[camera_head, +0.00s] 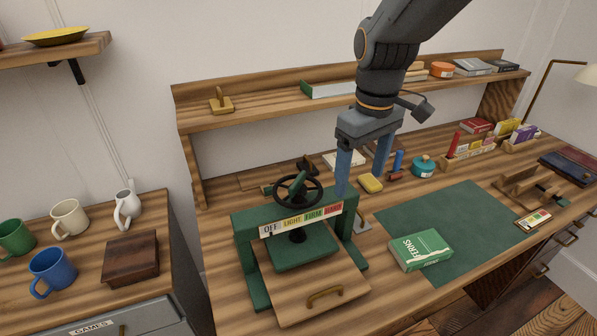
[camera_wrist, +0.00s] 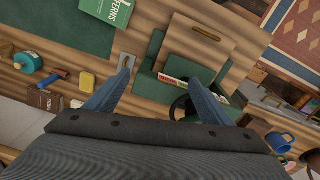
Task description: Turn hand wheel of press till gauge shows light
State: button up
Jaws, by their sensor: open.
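The green press (camera_head: 243,243) stands at the front left of the workbench, and its frame shows in the wrist view (camera_wrist: 150,84). Its black hand wheel (camera_head: 316,186) lies level on top; in the wrist view the wheel (camera_wrist: 180,107) is partly hidden behind a finger. The gauge strip (camera_head: 300,220) across the front reads OFF, LIGHT, FIRM and a red last field too small to read surely.
A green FERNS book (camera_head: 420,250) lies on the green mat (camera_head: 455,215) right of the press. A yellow block (camera_head: 370,183) and teal tin (camera_head: 424,166) sit behind. A shelf (camera_head: 250,112) runs along the back. Mugs (camera_head: 69,218) stand on the left cabinet.

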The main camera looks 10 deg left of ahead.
aim_at(298, 179)
jog(key=a+r+n, duration=0.1)
jog(key=a+n, duration=0.1)
jog(key=a, duration=0.2)
jog(key=a+r+n, duration=0.2)
jog(key=a, duration=0.2)
jog(key=a+r+n, duration=0.2)
jog(key=a, duration=0.2)
jog(key=shift+w+a+r+g, duration=0.1)
jog(key=shift+w+a+g, duration=0.1)
jog(key=shift+a+g, duration=0.15)
jog(key=shift+a, duration=0.25)
jog(key=shift+f+p, duration=0.85)
jog(key=shift+f, duration=2.85)
jog(key=shift+c, duration=0.3)
jog(key=c, duration=1)
